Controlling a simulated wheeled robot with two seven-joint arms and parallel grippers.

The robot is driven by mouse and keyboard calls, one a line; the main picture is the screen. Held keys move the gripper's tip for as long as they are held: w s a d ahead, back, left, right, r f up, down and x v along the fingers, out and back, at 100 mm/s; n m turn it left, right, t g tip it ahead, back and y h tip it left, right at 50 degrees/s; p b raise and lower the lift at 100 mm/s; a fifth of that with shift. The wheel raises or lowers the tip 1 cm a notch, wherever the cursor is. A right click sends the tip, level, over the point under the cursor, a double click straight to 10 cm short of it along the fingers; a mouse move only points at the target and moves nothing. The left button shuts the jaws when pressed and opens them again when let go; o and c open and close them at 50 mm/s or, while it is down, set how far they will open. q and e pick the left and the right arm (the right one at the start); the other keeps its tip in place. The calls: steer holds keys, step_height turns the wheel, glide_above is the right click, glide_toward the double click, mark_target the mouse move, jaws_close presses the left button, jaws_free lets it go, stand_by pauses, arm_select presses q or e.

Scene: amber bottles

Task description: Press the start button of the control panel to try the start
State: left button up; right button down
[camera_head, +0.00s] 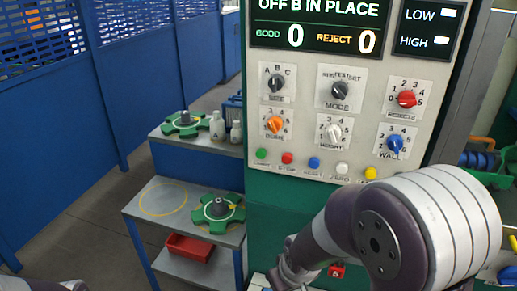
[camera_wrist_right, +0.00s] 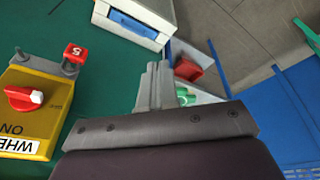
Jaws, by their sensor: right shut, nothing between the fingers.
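The control panel (camera_head: 310,130) is a light grey face on a green cabinet, with a display at its top reading "OFF B IN PLACE", good 0 and reject 0. A row of small round buttons runs along its lower edge. The green start button (camera_head: 261,154) is at the left end, beside the red stop button (camera_head: 287,158). My right gripper (camera_head: 285,272) is below the panel and well under the green button, apart from it. In the right wrist view its fingers (camera_wrist_right: 155,85) are together and empty. The panel's buttons are not in that view. My left gripper is out of view.
Several knobs sit above the buttons. Left of the cabinet, shelves (camera_head: 140,215) hold green star-shaped parts, bottles and a red bin (camera_head: 190,247). The wrist view shows a yellow switch box (camera_wrist_right: 35,110) with a red knob and a red tag marked 5 (camera_wrist_right: 75,53).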

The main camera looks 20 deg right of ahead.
mark_target(261, 154)
arm_select(q)
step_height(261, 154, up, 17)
steer(key=p, duration=1.4)
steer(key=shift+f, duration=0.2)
arm_select(e)
steer(key=w+a+r+n+t+y, duration=0.1)
steer(key=w+a+r+n+t, duration=0.1)
steer(key=w+r+n+t, duration=0.3)
steer(key=w+a+r+n+t+y, duration=0.2)
steer(key=w+r+n+t, duration=0.3)
steer(key=w+r+t, duration=0.3)
steer(key=w+r, duration=0.3)
steer(key=r, duration=0.1)
steer(key=shift+a+n+t+y, duration=0.3)
steer(key=shift+f, duration=0.1)
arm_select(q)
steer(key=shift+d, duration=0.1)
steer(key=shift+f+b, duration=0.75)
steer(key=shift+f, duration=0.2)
arm_select(e)
steer(key=shift+w+d, duration=0.85)
steer(key=shift+w, duration=0.4)
steer(key=shift+w+d, duration=0.8)
steer(key=shift+w, duration=0.4)
steer(key=shift+w+d, duration=0.85)
steer(key=shift+w, duration=0.4)
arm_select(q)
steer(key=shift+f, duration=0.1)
